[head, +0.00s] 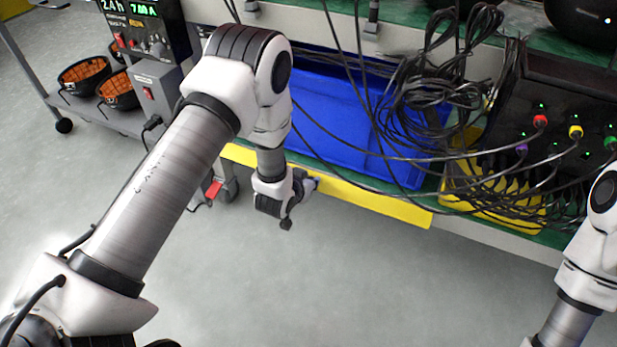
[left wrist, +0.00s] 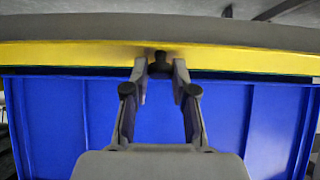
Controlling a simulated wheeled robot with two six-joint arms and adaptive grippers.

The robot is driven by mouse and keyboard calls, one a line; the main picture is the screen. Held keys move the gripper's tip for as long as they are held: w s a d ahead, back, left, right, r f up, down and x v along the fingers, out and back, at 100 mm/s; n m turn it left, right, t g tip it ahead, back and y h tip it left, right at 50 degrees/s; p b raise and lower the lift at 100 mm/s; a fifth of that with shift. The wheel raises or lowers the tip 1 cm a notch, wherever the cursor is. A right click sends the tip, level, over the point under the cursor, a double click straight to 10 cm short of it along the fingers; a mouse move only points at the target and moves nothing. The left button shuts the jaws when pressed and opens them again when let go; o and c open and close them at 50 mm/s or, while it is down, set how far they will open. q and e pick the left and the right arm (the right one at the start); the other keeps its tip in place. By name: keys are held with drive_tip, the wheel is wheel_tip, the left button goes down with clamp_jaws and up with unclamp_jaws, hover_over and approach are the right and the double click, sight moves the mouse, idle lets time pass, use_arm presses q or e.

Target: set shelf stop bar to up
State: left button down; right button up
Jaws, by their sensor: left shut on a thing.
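The shelf stop bar (head: 375,201) is a long yellow strip along the front edge of the shelf, in front of the blue bin. In the left wrist view the yellow bar (left wrist: 70,54) runs across the top, with a dark knob (left wrist: 159,66) at its middle. My left gripper (head: 301,188) is at the bar's front, left of its middle in the head view. In the left wrist view the fingers of my left gripper (left wrist: 161,73) are closed around the knob. The fingertips are partly hidden in the head view. My right gripper is outside the frame.
A blue bin (head: 335,125) sits on the green shelf behind the bar. Loose black cables (head: 435,95) hang over it, near a black unit (head: 565,105) with coloured plugs. A grey cart (head: 95,118) with orange-filled baskets stands left. Floor in front is clear.

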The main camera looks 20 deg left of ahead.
use_arm(q)
drive_tip(key=c, duration=1)
unclamp_jaws()
drive_tip(key=shift+o, duration=0.2)
drive_tip(key=v, duration=1.2)
drive_tip(key=shift+c, duration=0.2)
